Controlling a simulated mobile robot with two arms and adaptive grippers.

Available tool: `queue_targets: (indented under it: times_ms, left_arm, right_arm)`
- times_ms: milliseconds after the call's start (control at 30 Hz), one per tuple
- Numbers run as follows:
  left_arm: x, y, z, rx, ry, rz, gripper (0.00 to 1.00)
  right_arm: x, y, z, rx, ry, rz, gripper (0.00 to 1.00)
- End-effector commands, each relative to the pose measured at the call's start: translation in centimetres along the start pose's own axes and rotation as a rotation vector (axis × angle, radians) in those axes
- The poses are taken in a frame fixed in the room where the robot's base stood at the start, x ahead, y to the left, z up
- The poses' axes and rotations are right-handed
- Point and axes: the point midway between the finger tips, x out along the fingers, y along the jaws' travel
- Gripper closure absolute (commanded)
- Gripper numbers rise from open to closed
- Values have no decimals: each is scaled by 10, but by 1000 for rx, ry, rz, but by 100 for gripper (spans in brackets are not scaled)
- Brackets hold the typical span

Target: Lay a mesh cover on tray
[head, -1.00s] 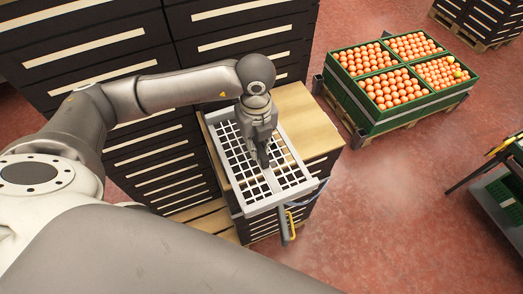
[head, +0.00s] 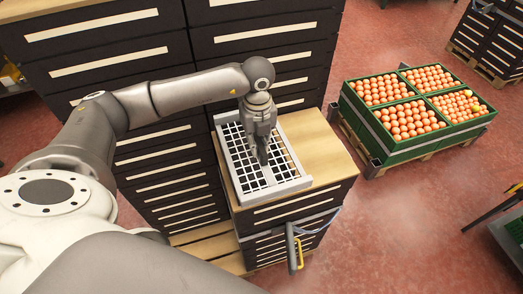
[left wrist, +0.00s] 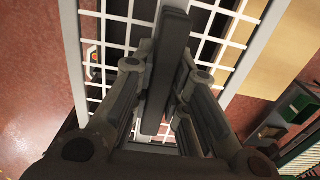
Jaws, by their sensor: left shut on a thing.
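The mesh cover (head: 236,168) is a pale grey frame with a white grid. My left gripper (head: 263,162) points down at its middle and is shut on it. The cover is over the left part of the wooden top (head: 318,150) of a dark stack of slatted trays; I cannot tell whether it touches. In the left wrist view, my left gripper (left wrist: 165,70) shows close up with the cover's grid (left wrist: 218,45) behind its dark fingers. The fingers hide the gripped part. My right gripper is not in view.
Taller dark stacks (head: 110,50) stand directly behind and left. A yellow handle (head: 299,252) is by the stack's front. Red floor is clear between stack and crates.

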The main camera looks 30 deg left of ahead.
Motion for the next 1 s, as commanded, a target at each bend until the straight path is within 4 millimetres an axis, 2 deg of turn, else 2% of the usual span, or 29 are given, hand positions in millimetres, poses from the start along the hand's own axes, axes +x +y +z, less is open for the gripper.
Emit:
queue_targets:
  times_ms: [633,1000]
  left_arm:
    - [13,-1,65,-3,-1,-2,100]
    - [52,-1,64,0,-1,-1,100]
  right_arm:
    - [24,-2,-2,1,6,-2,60]
    - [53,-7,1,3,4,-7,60]
